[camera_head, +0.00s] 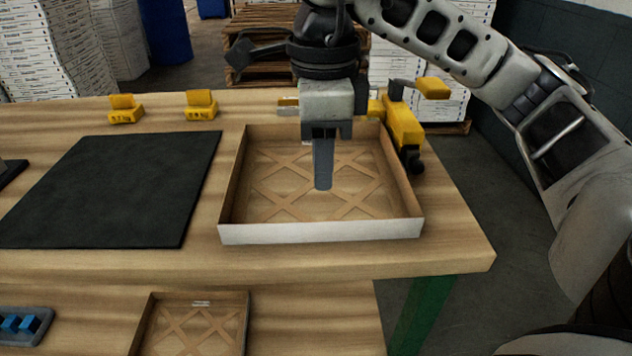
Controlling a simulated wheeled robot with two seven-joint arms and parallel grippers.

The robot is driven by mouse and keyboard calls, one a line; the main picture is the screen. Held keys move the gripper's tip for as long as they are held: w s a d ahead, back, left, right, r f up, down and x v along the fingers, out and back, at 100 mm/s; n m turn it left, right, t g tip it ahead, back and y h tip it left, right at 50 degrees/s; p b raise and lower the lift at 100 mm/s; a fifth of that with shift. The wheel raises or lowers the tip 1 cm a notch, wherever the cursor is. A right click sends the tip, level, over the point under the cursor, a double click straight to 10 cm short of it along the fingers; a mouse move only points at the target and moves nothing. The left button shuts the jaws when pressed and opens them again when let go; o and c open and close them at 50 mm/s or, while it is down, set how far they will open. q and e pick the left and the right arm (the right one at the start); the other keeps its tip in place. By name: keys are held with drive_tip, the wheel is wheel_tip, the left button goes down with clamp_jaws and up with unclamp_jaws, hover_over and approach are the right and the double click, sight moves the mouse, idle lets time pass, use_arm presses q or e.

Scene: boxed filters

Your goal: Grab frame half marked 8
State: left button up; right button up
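A shallow cardboard frame half (320,233) with a crossed lattice floor and a white front wall lies on the wooden table. A second one (245,325) lies on the lower surface in front, cut off by the bottom edge. It has a small pale label on its far wall, too small to read, so I cannot tell which is marked 8. My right gripper (322,186) points down over the middle of the upper frame half. Its fingers line up as one dark strip, so their opening is hidden. No frame half shows in its grip. My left gripper is not in view.
A black mat (110,190) lies left of the upper frame half. Two yellow blocks (201,105) stand behind. A yellow and black tool (404,125) stands at the frame half's right. A grey tray (22,325) with blue pieces is at lower left.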

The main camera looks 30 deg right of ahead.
sight(323, 223)
wheel_tip(323, 223, down, 11)
drive_tip(key=shift+f+b, duration=0.1)
drive_tip(key=shift+b, duration=0.2)
drive_tip(key=shift+c, duration=0.3)
clamp_jaws()
